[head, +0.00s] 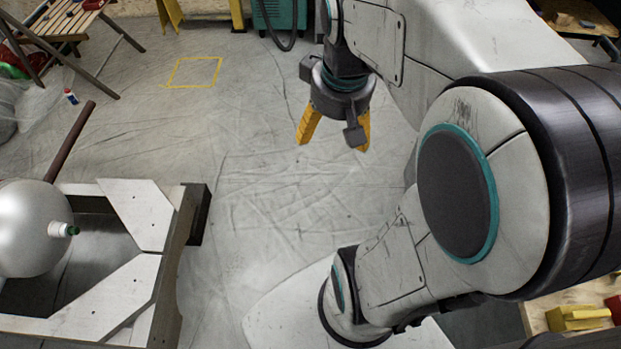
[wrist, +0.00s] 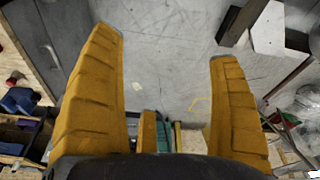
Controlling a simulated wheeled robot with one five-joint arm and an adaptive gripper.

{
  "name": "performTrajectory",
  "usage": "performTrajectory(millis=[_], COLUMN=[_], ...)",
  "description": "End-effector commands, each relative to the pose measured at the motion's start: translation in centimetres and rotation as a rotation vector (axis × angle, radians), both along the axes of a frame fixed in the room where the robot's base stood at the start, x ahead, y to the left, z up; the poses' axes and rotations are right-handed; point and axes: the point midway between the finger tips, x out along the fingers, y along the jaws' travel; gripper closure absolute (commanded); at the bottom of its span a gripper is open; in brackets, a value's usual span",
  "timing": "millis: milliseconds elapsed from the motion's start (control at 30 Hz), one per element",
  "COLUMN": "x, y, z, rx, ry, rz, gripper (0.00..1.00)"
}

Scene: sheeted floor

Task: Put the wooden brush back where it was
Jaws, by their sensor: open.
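I cannot make out the wooden brush for certain in either view. My gripper (head: 335,132) hangs open above the bare floor in the head view, fingers pointing down. In the wrist view my gripper (wrist: 168,48) shows two yellow fingers spread wide, with only floor between them and nothing held. A yellow outlined square (head: 195,72) lies on the floor, left of and beyond my gripper, and is empty. Part of a yellow outline also shows in the wrist view (wrist: 200,101).
A white-topped frame (head: 135,205) stands at the left, with a silver rounded vessel (head: 32,230) and brown rod (head: 70,140) by it. A slatted wooden folding seat (head: 62,22) holds small items. A small bottle (head: 71,96) is on the floor. The middle floor is clear.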

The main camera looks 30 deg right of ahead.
Motion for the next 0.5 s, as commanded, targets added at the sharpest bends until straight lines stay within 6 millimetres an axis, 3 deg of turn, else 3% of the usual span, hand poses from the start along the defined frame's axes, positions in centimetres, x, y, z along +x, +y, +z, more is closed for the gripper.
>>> performTrajectory(millis=[33, 200, 500], x=[-1.0, -3.8, -6.1], y=[2.2, 6.3, 8.6], z=[-0.3, -1.5, -2.7], rx=[0.003, 0.024, 0.043], ry=[-0.015, -0.044, -0.064], rz=[0.035, 0.089, 0.125], gripper=[0.17, 0.17, 0.17])
